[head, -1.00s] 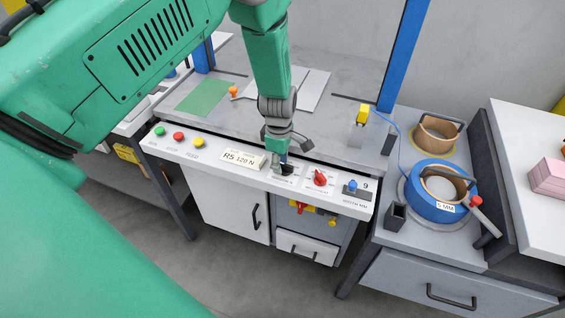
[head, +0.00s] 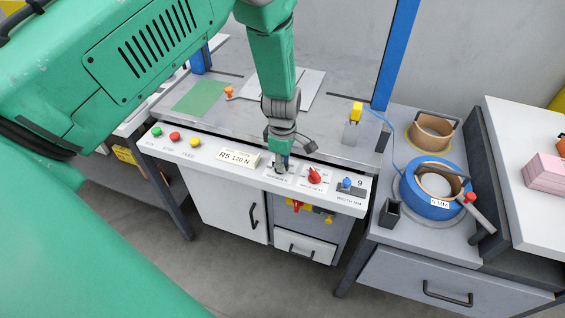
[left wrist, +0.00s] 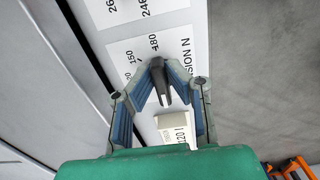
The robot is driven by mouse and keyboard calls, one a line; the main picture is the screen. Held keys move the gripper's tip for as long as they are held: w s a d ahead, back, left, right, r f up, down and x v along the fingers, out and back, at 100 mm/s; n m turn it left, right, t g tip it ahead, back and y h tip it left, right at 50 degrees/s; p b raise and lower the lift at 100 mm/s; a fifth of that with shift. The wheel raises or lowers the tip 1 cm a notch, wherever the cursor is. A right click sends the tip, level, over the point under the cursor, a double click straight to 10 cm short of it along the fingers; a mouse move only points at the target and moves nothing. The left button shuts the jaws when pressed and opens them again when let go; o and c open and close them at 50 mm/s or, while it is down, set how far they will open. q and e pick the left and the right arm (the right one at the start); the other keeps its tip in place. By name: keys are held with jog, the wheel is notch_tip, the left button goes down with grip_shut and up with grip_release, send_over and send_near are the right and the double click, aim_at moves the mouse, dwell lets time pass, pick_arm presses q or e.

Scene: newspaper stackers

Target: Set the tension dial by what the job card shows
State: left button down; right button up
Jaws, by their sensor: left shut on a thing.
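The tension dial is a black knob (left wrist: 161,88) on a white label with a printed scale; 150 and 180 are readable beside it in the left wrist view. My left gripper (left wrist: 162,68) has its fingers closed around the knob; it also shows over the panel in the head view (head: 281,163). The fingers partly cover the knob and scale, so I cannot tell its exact setting. The job card (head: 238,158) stands on the panel left of the dial and reads R5 120 N. My right gripper is not in view.
A red knob (head: 314,175) and a blue-topped slider (head: 347,183) sit right of the dial. Green, red and yellow buttons (head: 175,137) are at the panel's left. A blue strap roll (head: 425,204) lies on the right-hand bench. A yellow-topped post (head: 356,113) stands behind the panel.

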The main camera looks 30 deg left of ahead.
pick_arm(q)
jog(key=shift+a+m, duration=0.3)
jog(key=m, duration=0.4)
jog(key=shift+a+m, duration=0.3)
jog(key=m, duration=0.3)
jog(key=shift+m+p, duration=0.3)
jog(key=shift+p, duration=0.05)
jog(key=m, duration=0.4)
jog(key=shift+r, duration=0.1)
jog(key=m, duration=0.4)
jog(key=shift+w+d+m, duration=0.1)
jog(key=shift+w+m, duration=0.05)
jog(key=shift+m, duration=0.15)
